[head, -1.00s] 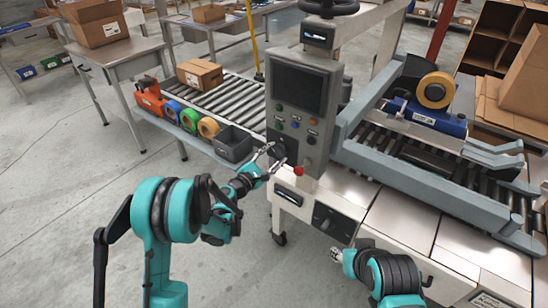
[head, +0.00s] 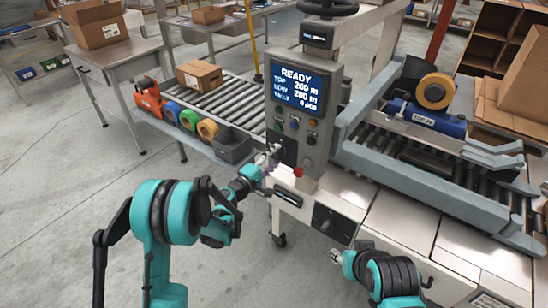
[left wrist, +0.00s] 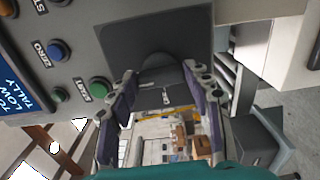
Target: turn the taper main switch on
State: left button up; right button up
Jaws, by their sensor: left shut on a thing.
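The taper's control panel (head: 297,110) stands at the centre of the head view. Its screen (head: 297,88) is lit and reads READY above several lines of figures. The main switch (head: 289,150) is a dark plate low on the panel's left side, partly covered by my left gripper (head: 268,155). In the left wrist view the switch plate (left wrist: 178,35) is close up, with its round dark knob (left wrist: 158,66) between the fingers of my left gripper (left wrist: 160,88), which is shut on it. My right gripper (head: 337,256) hangs low by the machine's front; its fingers are too small to read.
A red button (head: 298,172) sticks out below the panel's right side. Green START (left wrist: 99,88) and blue ZERO (left wrist: 58,50) buttons sit beside the switch. A grey bin (head: 233,145), tape rolls and a carton (head: 199,75) line the roller conveyor at left.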

pick_arm(q)
jog(key=shift+m, duration=0.3)
dwell(0.4)
jog(key=o, duration=1.2)
jog(key=shift+c, duration=0.2)
jog(key=v, duration=1.2)
